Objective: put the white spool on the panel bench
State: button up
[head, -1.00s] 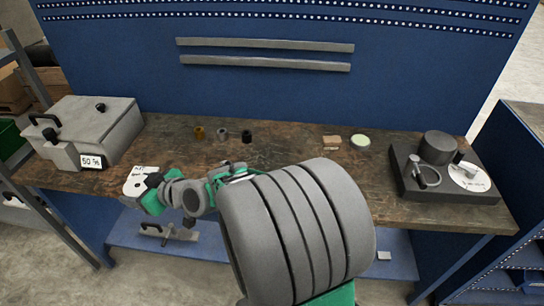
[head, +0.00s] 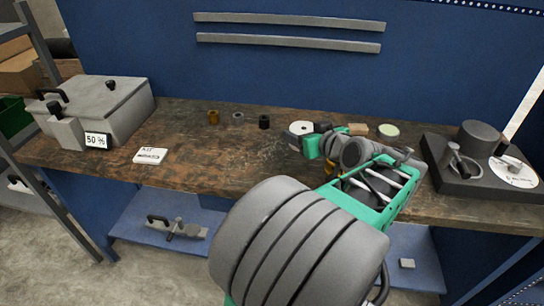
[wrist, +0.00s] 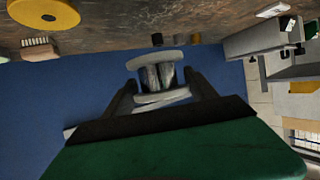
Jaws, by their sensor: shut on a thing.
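The white spool (head: 300,128) shows in the head view as a white disc with a dark centre hole, over the middle of the bench. In the wrist view the spool (wrist: 157,75) has two pale flanges and a grey wound core. My gripper (wrist: 160,88) is shut on it, with a dark finger on each side. In the head view my gripper (head: 308,138) partly hides it. The panel bench (head: 215,165) has a worn brown top and a blue back panel. I cannot tell whether the spool touches the top.
Brass (head: 213,117), grey (head: 238,118) and black (head: 264,122) cylinders stand left of the spool.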

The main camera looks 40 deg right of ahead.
jog(key=a+p+x, duration=0.1)
jog(key=x, duration=0.8)
send_over(280, 151)
notch_tip(280, 151, down, 6)
jog(key=shift+s+r, duration=0.1)
jog(key=shift+w+f+p, duration=0.2)
jog(key=shift+f+p, duration=0.1)
jog(key=shift+f, duration=1.55)
jog(key=shift+f, duration=0.2)
jog(key=o, duration=1.6)
jog(key=shift+c, duration=0.2)
